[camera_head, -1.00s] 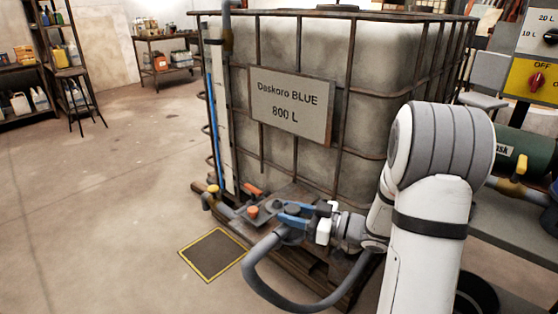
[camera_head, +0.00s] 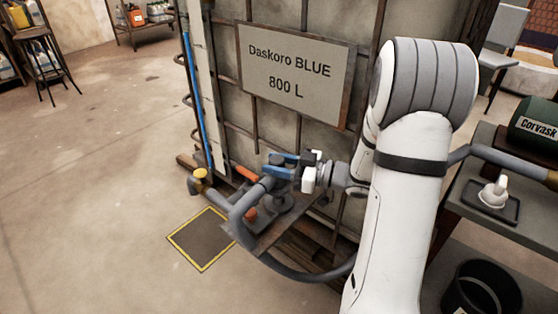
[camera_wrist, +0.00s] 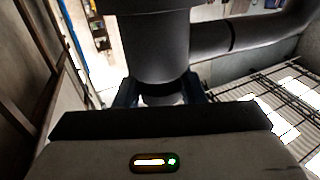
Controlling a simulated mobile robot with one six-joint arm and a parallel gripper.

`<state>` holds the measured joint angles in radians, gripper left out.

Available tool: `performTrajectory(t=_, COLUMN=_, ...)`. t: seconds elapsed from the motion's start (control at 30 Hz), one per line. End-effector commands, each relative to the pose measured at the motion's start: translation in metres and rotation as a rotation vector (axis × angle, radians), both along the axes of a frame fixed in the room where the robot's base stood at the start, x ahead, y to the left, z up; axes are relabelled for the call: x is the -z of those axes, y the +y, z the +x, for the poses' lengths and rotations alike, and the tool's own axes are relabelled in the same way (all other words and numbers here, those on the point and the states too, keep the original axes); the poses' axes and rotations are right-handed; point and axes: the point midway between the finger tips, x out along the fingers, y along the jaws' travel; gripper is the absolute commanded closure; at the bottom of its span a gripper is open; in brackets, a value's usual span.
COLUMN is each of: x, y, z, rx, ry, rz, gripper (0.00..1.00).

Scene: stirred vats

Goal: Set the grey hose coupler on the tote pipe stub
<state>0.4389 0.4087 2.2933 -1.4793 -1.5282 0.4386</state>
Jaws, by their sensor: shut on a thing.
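My gripper (camera_head: 280,168), with blue fingers, is shut on the grey hose coupler (camera_head: 267,183) in front of the tote's lower part. In the wrist view the coupler (camera_wrist: 157,45) is a dark grey cylinder between the blue fingers (camera_wrist: 160,92), with the hose leaving its right side. The fingers hide part of the coupler in the head view. A short grey pipe with a yellow handle (camera_head: 200,174), apparently the tote pipe stub (camera_head: 194,187), sticks out low at the tote's left corner. It is left of the coupler and apart from it.
The grey hose (camera_head: 290,270) loops below my gripper. The tote (camera_head: 375,75) in its rusty cage stands behind it, with an orange handle (camera_head: 244,172) low down. A yellow-edged floor plate (camera_head: 203,240) lies in front. Open floor is at left; a bench (camera_head: 470,215) is at right.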

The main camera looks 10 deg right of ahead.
Motion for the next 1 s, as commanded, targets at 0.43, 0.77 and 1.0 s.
performTrajectory(t=0.43, x=0.045, y=-0.003, z=0.000, rx=0.006, ry=-0.001, rz=0.001, gripper=0.89)
performTrajectory(t=0.77, x=0.046, y=-0.003, z=0.000, rx=0.007, ry=-0.001, rz=0.001, gripper=0.89)
performTrajectory(t=1.0, x=0.046, y=-0.003, z=0.000, rx=0.007, ry=-0.001, rz=0.001, gripper=0.89)
